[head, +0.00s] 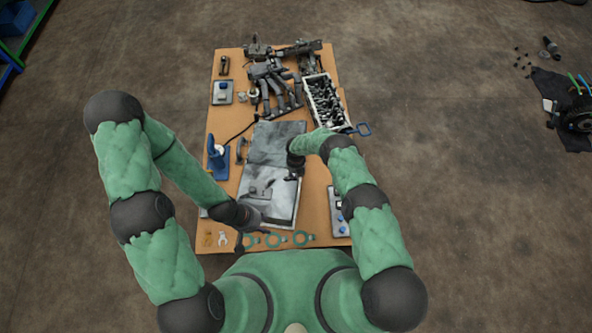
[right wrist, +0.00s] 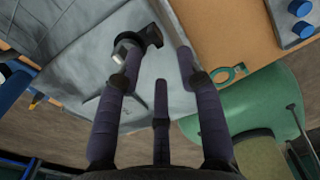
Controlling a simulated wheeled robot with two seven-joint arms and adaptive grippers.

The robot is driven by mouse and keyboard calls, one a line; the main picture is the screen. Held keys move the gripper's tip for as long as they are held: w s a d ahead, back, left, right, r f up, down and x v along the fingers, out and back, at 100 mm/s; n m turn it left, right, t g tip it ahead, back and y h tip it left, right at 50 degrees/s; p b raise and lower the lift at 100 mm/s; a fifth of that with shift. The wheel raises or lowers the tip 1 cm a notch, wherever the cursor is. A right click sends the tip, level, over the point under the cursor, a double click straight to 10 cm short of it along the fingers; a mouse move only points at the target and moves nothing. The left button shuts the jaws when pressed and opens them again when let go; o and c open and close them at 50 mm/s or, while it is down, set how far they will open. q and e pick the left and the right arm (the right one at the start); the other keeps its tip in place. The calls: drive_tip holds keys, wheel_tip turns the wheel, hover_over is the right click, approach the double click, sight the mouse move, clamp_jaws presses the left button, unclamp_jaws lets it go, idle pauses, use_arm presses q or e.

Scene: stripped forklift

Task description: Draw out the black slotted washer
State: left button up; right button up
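A black ring-like piece (right wrist: 150,36), which looks like the slotted washer, shows in the right wrist view beside a small silvery part on a grey surface. I cannot make out its slot. My right gripper (right wrist: 160,58) has its fingers spread. The left-hand fingertip overlaps the edge of the black piece; I cannot tell whether they touch. In the head view my right gripper (head: 294,176) is over the grey panel (head: 277,145), and the washer is too small to tell. My left gripper (head: 253,238) is low over the table's near edge, its dark fingers apparently apart and empty.
A blue-based tool (head: 216,160) stands at the left. A tray with blue knobs (head: 339,222) is at the right. A crate of dark parts (head: 325,100) and machine parts fill the far end.

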sight(296, 178)
drive_tip(key=shift+f+b, duration=0.85)
drive_tip(key=shift+f, duration=1.5)
clamp_jaws()
